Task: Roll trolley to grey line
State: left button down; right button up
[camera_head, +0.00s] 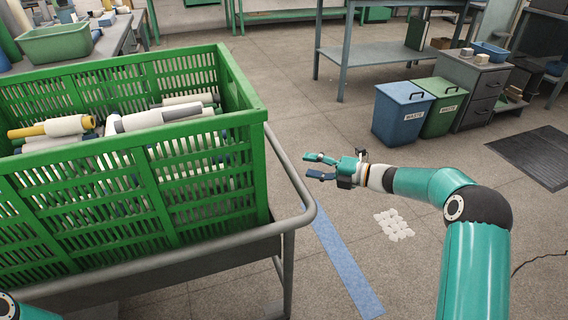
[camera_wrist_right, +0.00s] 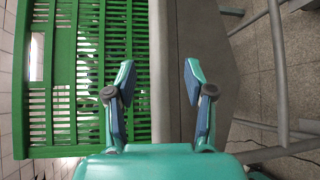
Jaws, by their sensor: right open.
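The trolley has a grey tubular handle rail (camera_head: 305,196) at its right end and a grey deck edge (camera_head: 180,262). It carries a green slatted crate (camera_head: 205,190). My right gripper (camera_head: 308,166) is open and empty, its fingers pointing left towards the rail. In the right wrist view, a light grey bar (camera_wrist_right: 159,40) of the trolley shows between the open fingers (camera_wrist_right: 160,75); I cannot tell how far in front of them it is. A straight blue-grey strip (camera_head: 345,262) lies on the floor right of the trolley. My left gripper is out of view.
The crate holds several yarn cones (camera_head: 165,116). A blue waste bin (camera_head: 402,112) and a green waste bin (camera_head: 443,106) stand at the back right by a drawer cabinet (camera_head: 470,85). White floor markings (camera_head: 394,225) and a dark mat (camera_head: 540,155) lie further right. The floor between is clear.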

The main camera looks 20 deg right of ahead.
aim_at(284, 161)
jog(key=b+x, duration=0.1)
jog(key=x, duration=0.8)
jog(key=shift+a, duration=0.1)
jog(key=shift+f, duration=0.1)
grip_shut()
